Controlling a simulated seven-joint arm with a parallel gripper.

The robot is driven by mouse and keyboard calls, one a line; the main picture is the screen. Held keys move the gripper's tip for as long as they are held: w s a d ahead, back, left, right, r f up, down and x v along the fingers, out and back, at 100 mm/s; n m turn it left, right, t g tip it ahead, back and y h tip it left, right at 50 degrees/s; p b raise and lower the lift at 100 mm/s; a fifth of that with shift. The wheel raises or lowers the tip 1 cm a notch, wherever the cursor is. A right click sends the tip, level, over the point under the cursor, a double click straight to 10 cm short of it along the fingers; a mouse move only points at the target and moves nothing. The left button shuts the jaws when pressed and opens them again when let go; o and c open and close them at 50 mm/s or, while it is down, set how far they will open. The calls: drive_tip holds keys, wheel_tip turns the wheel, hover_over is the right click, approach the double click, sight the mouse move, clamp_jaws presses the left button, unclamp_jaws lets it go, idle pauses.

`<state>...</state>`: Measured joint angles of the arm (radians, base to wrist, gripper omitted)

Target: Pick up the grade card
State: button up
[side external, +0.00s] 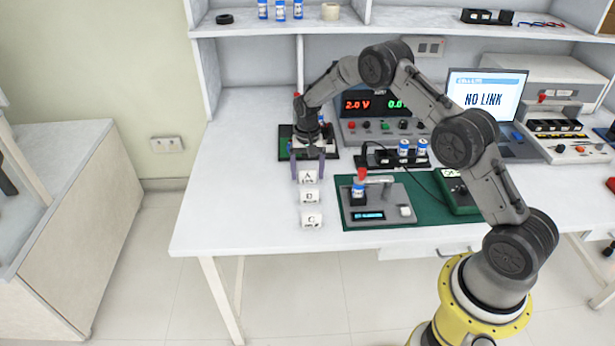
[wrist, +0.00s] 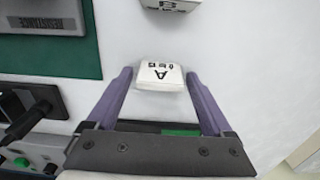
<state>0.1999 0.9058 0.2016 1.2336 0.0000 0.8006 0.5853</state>
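Three white lettered cards stand in a row on the white bench in the side external view. The one marked A (side external: 308,177) is farthest back, then one that seems marked B (side external: 310,197), then one that looks like C (side external: 311,218). My gripper (side external: 308,167) is pointed down just behind card A, with its two purple fingers apart. In the wrist view, card A (wrist: 160,77) shows between the open fingertips (wrist: 157,82), with clear gaps at both sides. Card B (wrist: 171,4) is cut off at the top edge. I cannot tell how high the fingertips are above the bench.
A grey device (side external: 385,207) holding a vial stands on a green mat (side external: 349,224) to the right of the cards. A black rack with vials (side external: 385,157) and a power supply with red digits (side external: 370,126) are behind. The bench left of the cards is clear.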

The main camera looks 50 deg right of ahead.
drive_tip(key=c, duration=1.1)
